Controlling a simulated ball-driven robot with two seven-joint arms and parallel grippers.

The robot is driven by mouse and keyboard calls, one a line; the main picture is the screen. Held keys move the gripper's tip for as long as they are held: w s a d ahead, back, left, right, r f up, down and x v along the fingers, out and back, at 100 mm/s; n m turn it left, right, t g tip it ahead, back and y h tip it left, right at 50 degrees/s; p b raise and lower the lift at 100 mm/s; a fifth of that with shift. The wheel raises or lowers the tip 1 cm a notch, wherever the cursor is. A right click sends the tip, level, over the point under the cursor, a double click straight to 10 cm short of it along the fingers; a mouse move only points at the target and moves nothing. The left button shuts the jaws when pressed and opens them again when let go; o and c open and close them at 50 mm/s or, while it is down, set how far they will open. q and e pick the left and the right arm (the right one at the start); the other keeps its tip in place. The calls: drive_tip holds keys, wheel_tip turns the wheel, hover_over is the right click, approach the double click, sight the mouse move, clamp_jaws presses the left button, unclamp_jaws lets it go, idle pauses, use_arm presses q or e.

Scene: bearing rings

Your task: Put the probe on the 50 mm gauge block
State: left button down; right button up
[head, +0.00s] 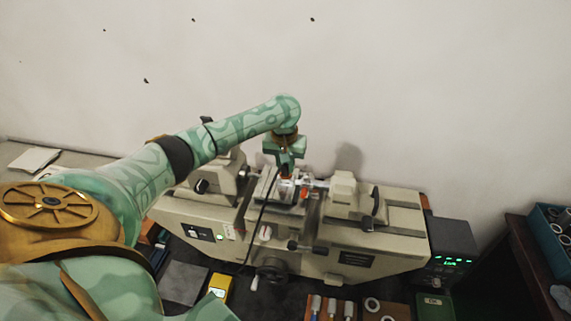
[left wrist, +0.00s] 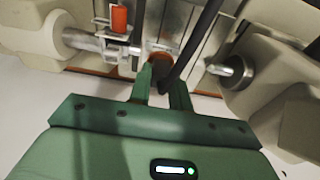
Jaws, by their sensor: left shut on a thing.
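My left gripper (head: 286,172) reaches down over the middle stage of the beige measuring machine (head: 345,250). It also shows in the left wrist view (left wrist: 160,72), its two green fingers shut on the probe (left wrist: 160,82). The probe looks dark and is mostly hidden by the fingers. A black cable (head: 261,210) runs from it down the machine's front. In the wrist view a small metal part with an orange cylinder (left wrist: 119,19) stands left of the fingertips. I cannot tell which part is the 50 mm gauge block, or whether the probe touches anything. My right gripper is not in view.
Metal measuring spindles face each other, left (left wrist: 88,40) and right (left wrist: 232,69), close around my fingers. A yellow device (head: 220,287) and a tray of handled tools (head: 331,308) lie in front. A black display box (head: 452,245) stands at right. The wall is behind.

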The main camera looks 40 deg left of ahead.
use_arm(q)
drive_tip(key=shift+f, duration=0.25)
idle(0.6)
drive_tip(key=c, duration=1.2)
unclamp_jaws()
wheel_tip(320, 180, up, 3)
drive_tip(key=shift+r+p, duration=0.1)
drive_tip(key=shift+p, duration=1.15)
drive_tip(key=shift+r, duration=2.65)
drive_tip(key=shift+f, duration=0.1)
